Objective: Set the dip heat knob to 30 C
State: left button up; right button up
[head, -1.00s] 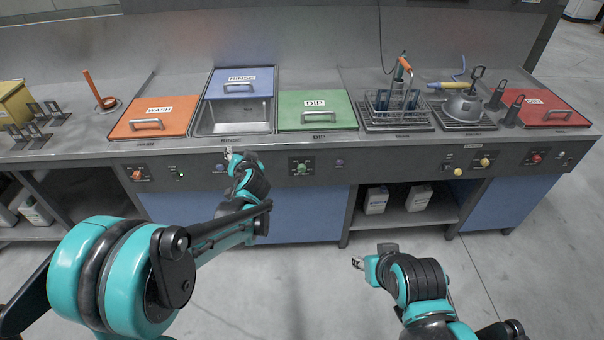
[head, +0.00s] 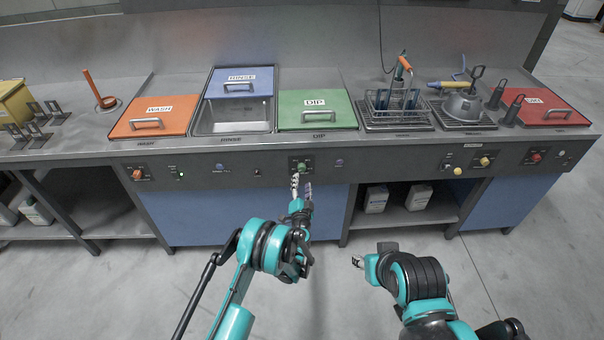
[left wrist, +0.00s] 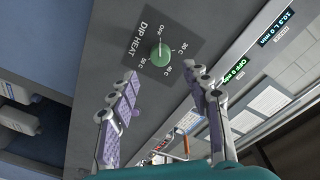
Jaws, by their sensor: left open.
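The green dip heat knob (head: 302,167) sits on a dark plate on the front panel, below the green DIP lid. My left gripper (head: 302,183) is open just in front of and below the knob. In the left wrist view its two purple-padded fingers (left wrist: 164,82) are spread, with the knob beyond the gap, apart from both. My right gripper (head: 357,262) hangs low, away from the panel.
The DIP lid (head: 316,108) lies between the blue RINSE lid (head: 238,83) and the wire basket (head: 397,107). Open floor lies before the bench.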

aim_at(302, 169)
pick_arm(q)
jog(key=w+b, duration=0.1)
jog(key=w, duration=0.4)
jog(key=shift+w+d+f+b, duration=0.1)
jog(key=shift+w+d+b, duration=0.1)
jog(key=shift+b, duration=0.15)
jog(key=shift+w, duration=0.55)
jog(key=shift+c, duration=0.4)
grip_shut()
